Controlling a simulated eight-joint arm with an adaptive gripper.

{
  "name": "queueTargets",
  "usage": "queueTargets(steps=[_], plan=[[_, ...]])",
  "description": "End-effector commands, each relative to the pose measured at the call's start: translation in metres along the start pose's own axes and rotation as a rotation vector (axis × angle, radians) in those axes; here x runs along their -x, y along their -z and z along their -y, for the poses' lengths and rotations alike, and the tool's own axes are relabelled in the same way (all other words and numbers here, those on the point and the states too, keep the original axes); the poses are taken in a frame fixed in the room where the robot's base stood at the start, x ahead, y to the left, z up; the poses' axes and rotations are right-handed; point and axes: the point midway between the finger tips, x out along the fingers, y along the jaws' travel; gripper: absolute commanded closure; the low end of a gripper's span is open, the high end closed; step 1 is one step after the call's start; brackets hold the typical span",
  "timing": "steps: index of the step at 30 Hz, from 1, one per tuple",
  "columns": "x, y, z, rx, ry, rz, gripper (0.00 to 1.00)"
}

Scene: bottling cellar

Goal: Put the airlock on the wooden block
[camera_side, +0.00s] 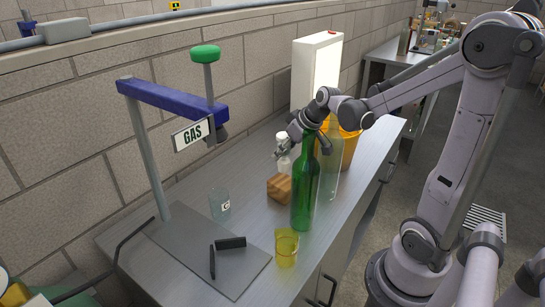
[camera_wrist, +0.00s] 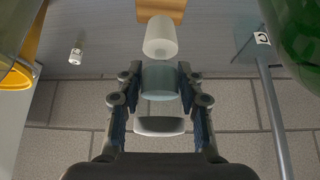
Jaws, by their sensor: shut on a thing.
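The airlock, a pale piece with a whitish tapered end and a clear body, is held in my gripper (camera_side: 281,153). In the wrist view the fingers (camera_wrist: 158,82) are shut on both sides of its clear body (camera_wrist: 160,82), and its tapered end (camera_wrist: 160,37) points toward the block. The wooden block (camera_side: 279,187) stands on the metal bench, and its edge shows in the wrist view (camera_wrist: 163,9). In the side view the airlock (camera_side: 284,164) is just above and behind the block; I cannot tell whether they touch. The green bottle hides part of my gripper's surroundings.
The tall green bottle (camera_side: 304,192) stands close right of the block. An orange bucket (camera_side: 350,150) is behind. A small vial (camera_wrist: 76,56) shows in the wrist view.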

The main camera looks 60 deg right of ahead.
Motion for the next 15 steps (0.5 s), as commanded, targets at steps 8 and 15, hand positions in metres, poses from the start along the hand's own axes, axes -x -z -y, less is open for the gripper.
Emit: queueTargets(steps=[8,15], plan=[[-0.025,-0.016,0.0,0.0,0.0,0.0,0.95],[-0.031,-0.02,0.0,0.0,0.0,0.0,0.95]])
